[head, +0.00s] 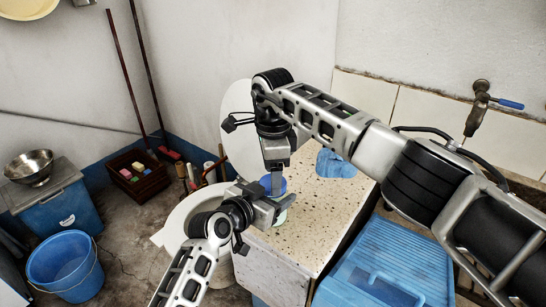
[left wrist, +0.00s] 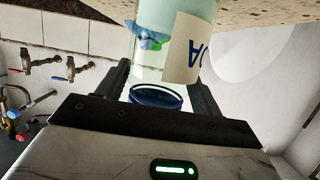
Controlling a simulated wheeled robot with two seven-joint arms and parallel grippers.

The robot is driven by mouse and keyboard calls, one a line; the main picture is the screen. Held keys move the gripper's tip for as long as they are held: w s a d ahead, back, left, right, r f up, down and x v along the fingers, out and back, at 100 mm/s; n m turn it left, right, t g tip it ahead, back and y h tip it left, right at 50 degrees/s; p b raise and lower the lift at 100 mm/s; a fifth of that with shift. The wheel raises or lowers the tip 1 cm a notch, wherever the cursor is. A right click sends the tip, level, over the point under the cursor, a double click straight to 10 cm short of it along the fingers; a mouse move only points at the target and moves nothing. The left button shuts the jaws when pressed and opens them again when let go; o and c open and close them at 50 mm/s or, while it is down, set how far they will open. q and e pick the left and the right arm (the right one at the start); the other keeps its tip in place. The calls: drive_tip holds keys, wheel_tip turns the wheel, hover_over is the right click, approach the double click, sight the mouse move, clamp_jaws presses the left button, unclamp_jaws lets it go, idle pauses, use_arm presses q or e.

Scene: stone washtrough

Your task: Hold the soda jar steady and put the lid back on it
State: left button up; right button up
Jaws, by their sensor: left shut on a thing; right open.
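The soda jar (left wrist: 160,60) is clear glass with a pale label bearing dark letters, seen inverted in the left wrist view. My left gripper (left wrist: 162,78) is shut around it, one finger on each side. In the head view only a pale bit of the jar (head: 281,216) shows beside my left gripper (head: 266,206). The blue lid (head: 272,185) is at the jar's mouth, and it also shows in the left wrist view (left wrist: 156,97). How firmly it sits I cannot tell. My right gripper (head: 273,172) points down at the lid from above, open; its fingertips are partly hidden.
The jar is at the near left edge of the speckled stone counter (head: 315,208). A blue cloth (head: 335,164) lies behind it. A blue washboard-like tray (head: 385,265) is at the right. A tap (head: 479,105) is on the wall. The counter's middle is clear.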

drive_tip(key=shift+f, duration=0.5)
drive_tip(key=c, duration=0.8)
drive_tip(key=o, duration=1.1)
drive_tip(key=shift+c, duration=0.2)
drive_tip(key=shift+r, duration=2.25)
drive_tip(key=shift+c, duration=1.3)
wheel_tip(320, 180, up, 4)
drive_tip(key=shift+f, duration=0.2)
